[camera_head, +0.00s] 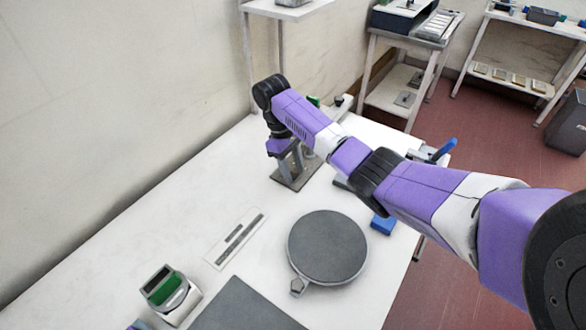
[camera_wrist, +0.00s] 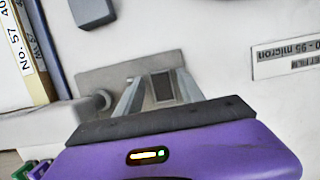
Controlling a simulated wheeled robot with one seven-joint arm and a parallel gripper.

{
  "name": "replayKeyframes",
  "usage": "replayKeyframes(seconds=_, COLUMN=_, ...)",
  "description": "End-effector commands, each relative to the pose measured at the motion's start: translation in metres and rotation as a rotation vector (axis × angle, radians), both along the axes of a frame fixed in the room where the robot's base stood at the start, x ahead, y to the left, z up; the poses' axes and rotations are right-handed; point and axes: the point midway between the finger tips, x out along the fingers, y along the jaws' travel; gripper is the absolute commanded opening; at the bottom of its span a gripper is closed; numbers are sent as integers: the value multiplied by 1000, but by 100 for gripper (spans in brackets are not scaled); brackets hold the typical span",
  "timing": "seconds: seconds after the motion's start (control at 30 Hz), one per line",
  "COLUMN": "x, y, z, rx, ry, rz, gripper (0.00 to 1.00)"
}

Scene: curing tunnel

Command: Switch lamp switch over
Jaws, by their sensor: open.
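My gripper (camera_wrist: 159,78) points down over the far part of the white bench, its two grey fingers apart. In the head view my gripper (camera_head: 291,160) is above a flat brownish-grey plate (camera_head: 292,184). A small dark rectangular piece in a lighter frame, which looks like the lamp switch (camera_wrist: 162,87), shows between the fingers in the wrist view. I cannot tell whether the fingers touch it or which way it is tipped. In the head view the switch is hidden or too small to make out.
A round grey disc (camera_head: 327,246), a white slotted strip (camera_head: 236,238) and a green-faced device (camera_head: 170,290) lie nearer on the bench. A blue block (camera_head: 382,225) sits by the right edge. In the wrist view, a printed label (camera_wrist: 286,58) is at right and upright spines (camera_wrist: 25,45) at left.

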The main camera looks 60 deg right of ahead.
Motion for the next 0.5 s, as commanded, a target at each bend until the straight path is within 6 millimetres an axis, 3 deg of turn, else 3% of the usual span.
replayKeyframes(seconds=0.17, x=3, y=0, z=13, rx=-1, ry=-2, rz=1, gripper=45)
replayKeyframes(seconds=0.5, x=17, y=-1, z=65, rx=-2, ry=0, rz=1, gripper=45)
